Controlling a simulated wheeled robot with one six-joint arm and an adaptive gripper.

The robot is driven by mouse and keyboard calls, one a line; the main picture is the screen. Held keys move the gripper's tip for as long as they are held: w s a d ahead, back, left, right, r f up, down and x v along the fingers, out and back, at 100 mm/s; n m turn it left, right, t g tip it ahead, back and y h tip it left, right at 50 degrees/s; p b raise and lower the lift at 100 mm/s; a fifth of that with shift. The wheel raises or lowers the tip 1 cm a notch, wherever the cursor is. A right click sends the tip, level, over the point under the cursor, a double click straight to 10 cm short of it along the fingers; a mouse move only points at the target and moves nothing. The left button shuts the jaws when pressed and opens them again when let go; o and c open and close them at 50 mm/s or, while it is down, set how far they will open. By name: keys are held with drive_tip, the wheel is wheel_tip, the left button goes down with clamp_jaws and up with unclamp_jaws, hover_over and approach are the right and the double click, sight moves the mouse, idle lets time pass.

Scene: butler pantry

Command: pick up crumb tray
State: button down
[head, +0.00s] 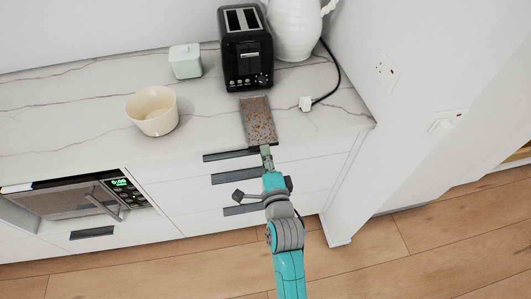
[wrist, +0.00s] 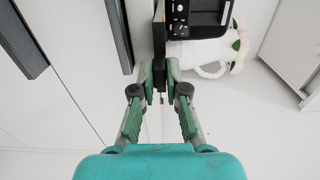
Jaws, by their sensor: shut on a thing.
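The crumb tray (head: 259,120) is a flat, dark-rimmed plate covered with brown crumbs. In the head view it extends from just in front of the black toaster (head: 246,50) toward the counter's front edge. My gripper (head: 266,153) is shut on the tray's near end. In the wrist view my gripper (wrist: 160,84) has its fingertips close together around the tray (wrist: 159,40), which shows nearly edge-on as a thin dark strip. The toaster (wrist: 196,18) is beyond the fingertips. I cannot tell whether the tray touches the counter.
On the marble counter (head: 60,115) stand a cream bowl (head: 153,112), a small pale green box (head: 185,61) and a white vase (head: 294,30). Drawers with dark handles (head: 236,178) are below.

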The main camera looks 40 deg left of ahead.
drive_tip(key=shift+f, duration=0.1)
wheel_tip(320, 180, up, 3)
drive_tip(key=shift+f, duration=0.2)
drive_tip(key=s+d+r, duration=0.5)
drive_tip(key=s+d, duration=0.4)
drive_tip(key=d, duration=0.1)
drive_tip(key=shift+d, duration=0.35)
idle(0.4)
